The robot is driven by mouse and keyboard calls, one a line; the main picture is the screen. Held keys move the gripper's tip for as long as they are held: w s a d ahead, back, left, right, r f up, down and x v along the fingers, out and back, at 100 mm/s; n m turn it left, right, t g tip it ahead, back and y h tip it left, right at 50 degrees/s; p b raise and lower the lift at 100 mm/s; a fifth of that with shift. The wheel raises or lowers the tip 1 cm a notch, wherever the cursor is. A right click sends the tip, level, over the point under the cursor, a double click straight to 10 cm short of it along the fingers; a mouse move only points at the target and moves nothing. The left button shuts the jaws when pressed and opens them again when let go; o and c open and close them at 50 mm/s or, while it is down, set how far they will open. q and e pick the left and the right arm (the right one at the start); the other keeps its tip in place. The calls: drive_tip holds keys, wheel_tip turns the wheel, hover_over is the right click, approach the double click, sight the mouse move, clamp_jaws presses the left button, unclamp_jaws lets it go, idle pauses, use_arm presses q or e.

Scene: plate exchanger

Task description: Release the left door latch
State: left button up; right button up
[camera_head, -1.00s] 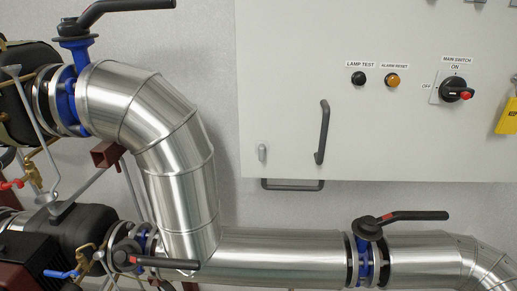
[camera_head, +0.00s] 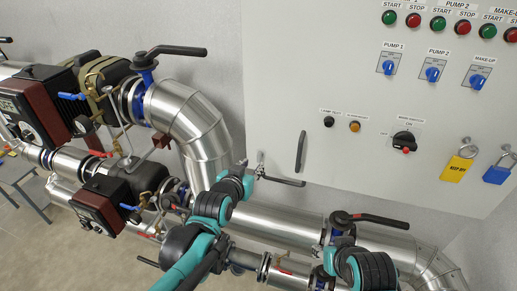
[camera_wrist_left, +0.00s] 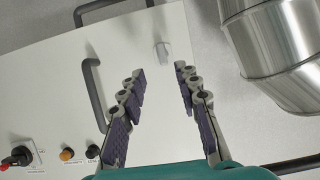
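The left door latch (camera_wrist_left: 163,50) is a small pale grey lever near the lower corner of the grey cabinet door (camera_wrist_left: 45,100). In the left wrist view it lies just beyond and between the fingertips of my left gripper (camera_wrist_left: 159,72). The fingers are spread, with nothing between their pads, and I see no contact with the latch. In the head view my left gripper (camera_head: 256,165) is small, at the door's lower left edge, where it partly hides the latch.
A dark door handle (camera_head: 301,151) stands right of the latch. Silver pipes (camera_head: 188,122) run left of and below the cabinet, with a black-levered valve (camera_head: 344,218). Switches, a yellow padlock tag (camera_head: 459,168) and a blue padlock (camera_head: 497,174) are farther right.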

sight(258, 157)
use_arm(q)
drive_tip(key=x, duration=0.8)
drive_tip(key=shift+w+a, duration=0.15)
drive_tip(key=shift+a, duration=0.1)
drive_tip(key=shift+r, duration=0.1)
clamp_jaws()
